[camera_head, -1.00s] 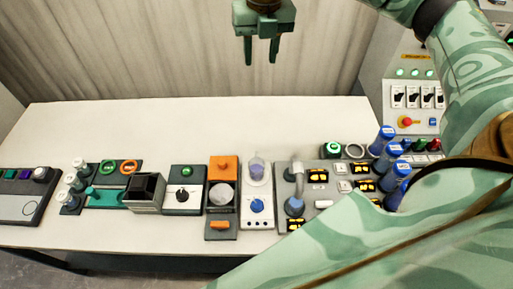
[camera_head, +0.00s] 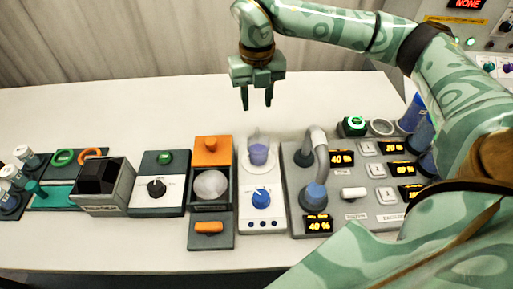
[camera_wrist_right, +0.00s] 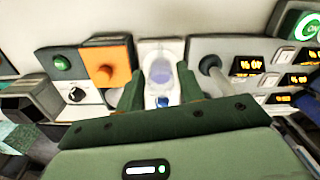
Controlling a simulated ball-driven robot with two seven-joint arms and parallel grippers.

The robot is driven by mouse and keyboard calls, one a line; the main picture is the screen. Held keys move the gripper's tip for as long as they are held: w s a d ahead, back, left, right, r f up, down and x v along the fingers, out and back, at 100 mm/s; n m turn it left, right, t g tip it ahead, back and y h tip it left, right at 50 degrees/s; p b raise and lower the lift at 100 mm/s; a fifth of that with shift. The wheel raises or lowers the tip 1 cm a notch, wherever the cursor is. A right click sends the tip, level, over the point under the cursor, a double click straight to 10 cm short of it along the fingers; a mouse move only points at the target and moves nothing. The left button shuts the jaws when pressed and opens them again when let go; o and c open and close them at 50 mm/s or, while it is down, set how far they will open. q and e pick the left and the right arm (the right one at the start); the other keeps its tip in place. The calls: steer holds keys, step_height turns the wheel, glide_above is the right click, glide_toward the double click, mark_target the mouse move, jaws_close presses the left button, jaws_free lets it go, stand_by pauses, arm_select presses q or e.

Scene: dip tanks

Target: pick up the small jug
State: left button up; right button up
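A small clear vessel with purple contents, which looks like the small jug (camera_head: 258,154), stands upright on the back of a white unit (camera_head: 276,224) with a blue knob. I cannot make out a handle. My right gripper (camera_head: 257,104) points down, open and empty, above and slightly behind the vessel, apart from it. In the right wrist view the vessel (camera_wrist_right: 161,70) shows between the two spread fingers (camera_wrist_right: 159,78). My left gripper is not in view.
Left of the white unit is an orange-knobbed unit (camera_head: 225,228) with a pale round bowl. Right is a grey panel (camera_head: 345,204) with a curved pipe and lit displays. Blue-capped bottles (camera_head: 412,112) stand farther right. The table (camera_head: 110,105) behind the units is clear.

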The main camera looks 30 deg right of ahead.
mark_target(256, 128)
step_height(256, 128, down, 7)
steer(key=shift+f+b, duration=0.1)
steer(key=shift+b, duration=0.6)
step_height(256, 128, down, 5)
steer(key=shift+f+b, duration=0.1)
steer(key=shift+b, duration=0.8)
jaws_close()
